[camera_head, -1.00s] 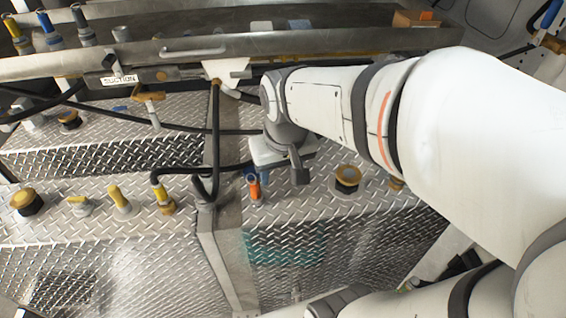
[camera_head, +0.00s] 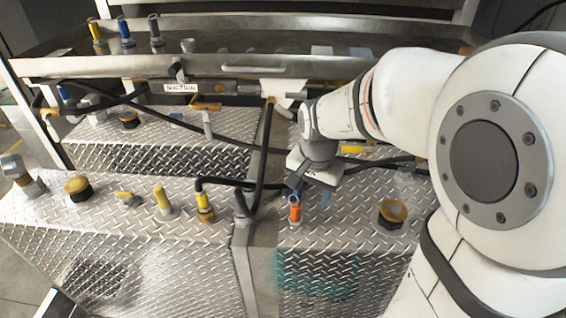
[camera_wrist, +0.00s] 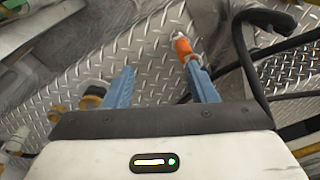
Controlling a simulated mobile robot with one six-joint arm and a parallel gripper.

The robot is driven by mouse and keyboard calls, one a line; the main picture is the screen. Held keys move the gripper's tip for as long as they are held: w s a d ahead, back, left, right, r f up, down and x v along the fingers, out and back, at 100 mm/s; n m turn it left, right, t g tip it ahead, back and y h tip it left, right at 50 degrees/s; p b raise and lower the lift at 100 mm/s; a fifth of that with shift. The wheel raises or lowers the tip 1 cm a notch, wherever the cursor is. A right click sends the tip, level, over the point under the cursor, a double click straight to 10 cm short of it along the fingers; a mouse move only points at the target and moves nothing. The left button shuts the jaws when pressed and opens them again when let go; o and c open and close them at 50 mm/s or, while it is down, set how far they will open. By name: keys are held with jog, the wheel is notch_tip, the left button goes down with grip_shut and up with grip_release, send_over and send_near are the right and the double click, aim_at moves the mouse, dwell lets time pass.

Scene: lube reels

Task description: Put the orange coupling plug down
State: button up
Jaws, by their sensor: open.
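The orange coupling plug (camera_head: 295,212) stands upright on the diamond-plate top, just right of the seam between the two tank tops. It also shows in the wrist view (camera_wrist: 183,48), close to the tip of the right finger. My gripper (camera_head: 309,196) is low over the plate beside the plug, with its blue fingers spread apart. In the wrist view the space between the fingers (camera_wrist: 162,82) is empty. Whether the right finger touches the plug I cannot tell.
A yellow-topped cap (camera_head: 392,212) stands to the right. Yellow fittings (camera_head: 204,207) and a black hose (camera_head: 266,150) lie to the left. A metal rail (camera_head: 150,65) with a label runs behind. Bare plate lies in front of the plug.

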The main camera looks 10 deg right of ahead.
aim_at(295, 215)
jog(key=w+f+m, duration=0.1)
jog(key=w+f, duration=0.1)
jog(key=f, duration=0.1)
jog(key=w+a+f+m, duration=0.1)
jog(key=w+f, duration=0.1)
jog(key=f, duration=0.1)
jog(key=w+f+m+g, duration=0.1)
jog(key=w+f+m, duration=0.1)
jog(key=shift+w+a+f+b, duration=0.35)
jog(key=shift+w+f+b, duration=0.05)
jog(key=f, duration=0.3)
jog(key=f+p, duration=0.1)
jog(key=f, duration=0.3)
jog(key=shift+a+f, duration=0.2)
jog(key=shift+f, duration=0.1)
grip_shut()
